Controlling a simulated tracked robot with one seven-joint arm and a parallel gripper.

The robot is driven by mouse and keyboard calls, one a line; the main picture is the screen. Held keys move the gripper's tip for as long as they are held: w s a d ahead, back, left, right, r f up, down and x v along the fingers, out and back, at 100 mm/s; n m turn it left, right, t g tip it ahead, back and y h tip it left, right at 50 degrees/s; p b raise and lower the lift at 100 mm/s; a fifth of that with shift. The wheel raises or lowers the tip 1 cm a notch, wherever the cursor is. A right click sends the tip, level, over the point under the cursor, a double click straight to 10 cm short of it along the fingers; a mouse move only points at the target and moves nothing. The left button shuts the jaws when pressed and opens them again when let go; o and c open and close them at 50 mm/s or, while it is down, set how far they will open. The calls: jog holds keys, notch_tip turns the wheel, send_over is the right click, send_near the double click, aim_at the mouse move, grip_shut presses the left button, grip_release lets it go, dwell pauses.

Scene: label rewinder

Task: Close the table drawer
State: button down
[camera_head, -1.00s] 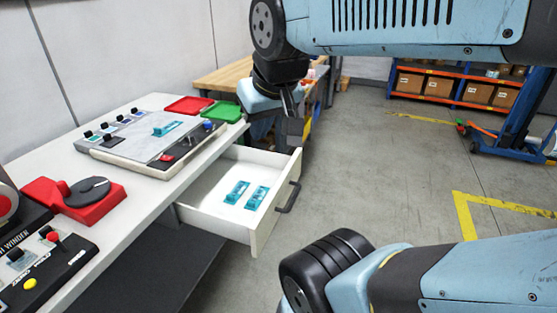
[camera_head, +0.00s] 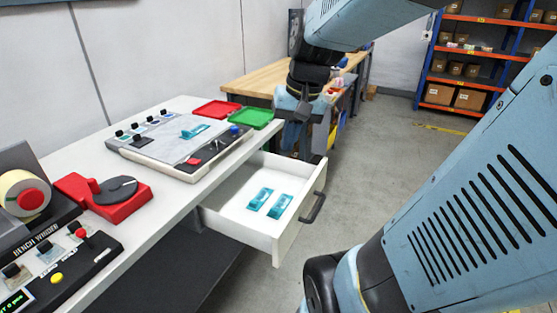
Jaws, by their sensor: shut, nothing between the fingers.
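The white table drawer (camera_head: 245,226) stands pulled out from under the white table (camera_head: 160,218). Its dark handle (camera_head: 313,207) is on the front panel, facing right. Two teal packets, a left one (camera_head: 260,199) and a right one (camera_head: 280,206), lie flat inside the drawer. My gripper (camera_head: 303,113) is shut and empty. In the picture it appears just above the drawer's far end, right of the green tray. It does not appear to touch the handle. Its exact distance from the drawer is hard to tell.
On the table are a red tray (camera_head: 216,109), a green tray (camera_head: 250,119), a control panel (camera_head: 172,147), a red device (camera_head: 104,199) and a bench winder (camera_head: 28,195). A wooden bench (camera_head: 262,83) stands behind. Grey floor (camera_head: 385,165) is open to the right.

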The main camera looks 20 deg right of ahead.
jog(key=w+d+f+m+y, duration=0.5)
jog(key=d+f+m, duration=0.1)
jog(key=d+f, duration=0.2)
jog(key=w+d+f+m+y, duration=0.4)
jog(key=w+d+f+m, duration=0.15)
jog(key=d+f, duration=0.2)
jog(key=d+f+m+t+y, duration=0.2)
jog(key=d+f+m+t, duration=0.35)
jog(key=d+f, duration=0.35)
jog(key=m+t+h, duration=0.2)
jog(key=m+t, duration=0.5)
jog(key=m, duration=0.1)
send_near(321, 181)
jog(key=shift+g, duration=0.25)
jog(key=x, duration=0.6)
jog(key=shift+w, duration=0.5)
